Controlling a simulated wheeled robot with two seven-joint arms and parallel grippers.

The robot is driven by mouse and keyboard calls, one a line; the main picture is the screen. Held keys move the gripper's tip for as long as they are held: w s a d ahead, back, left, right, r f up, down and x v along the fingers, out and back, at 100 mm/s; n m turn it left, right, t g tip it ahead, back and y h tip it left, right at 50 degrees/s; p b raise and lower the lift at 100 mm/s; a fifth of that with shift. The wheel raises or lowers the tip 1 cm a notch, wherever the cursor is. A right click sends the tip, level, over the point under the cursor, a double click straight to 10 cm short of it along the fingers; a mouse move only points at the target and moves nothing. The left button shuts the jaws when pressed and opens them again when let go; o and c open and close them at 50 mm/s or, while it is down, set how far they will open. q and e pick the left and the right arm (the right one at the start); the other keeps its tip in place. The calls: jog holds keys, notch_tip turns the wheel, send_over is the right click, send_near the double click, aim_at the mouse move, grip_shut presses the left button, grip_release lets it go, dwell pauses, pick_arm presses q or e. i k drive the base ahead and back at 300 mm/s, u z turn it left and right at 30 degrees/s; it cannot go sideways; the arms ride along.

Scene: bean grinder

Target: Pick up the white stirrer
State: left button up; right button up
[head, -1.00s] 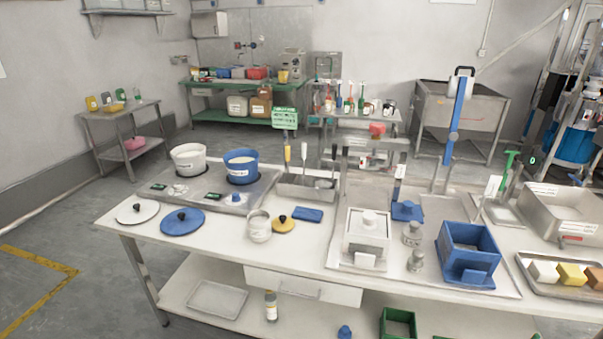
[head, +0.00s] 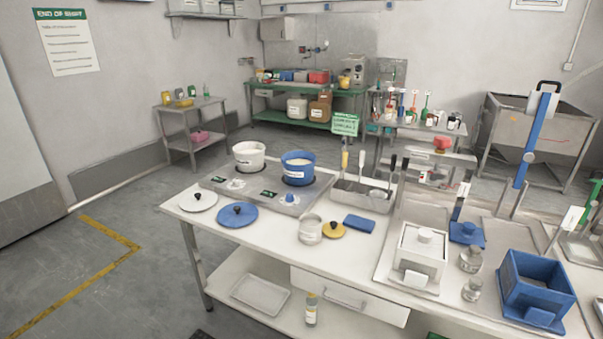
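A utensil with a white handle (head: 361,161) stands in a grey metal holder (head: 352,198) at the back of the white worktable; it looks like the white stirrer. A yellow-handled utensil (head: 345,161) stands to its left and a black-handled one (head: 391,163) to its right. The lower ends are partly hidden by the holder. Neither of my grippers shows in the head view.
Left of the holder, a white pot (head: 249,157) and a blue pot (head: 298,169) sit on a two-burner hob (head: 222,187). A white lid (head: 198,201), blue lid (head: 238,215) and steel jug (head: 311,231) are in front. Open floor (head: 110,280) lies left of the table.

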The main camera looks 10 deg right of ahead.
aim_at(362, 155)
jog(key=u, duration=0.05)
jog(key=k, duration=0.35)
jog(key=u, duration=0.65)
jog(key=i, duration=1.95)
jog(key=z, duration=0.75)
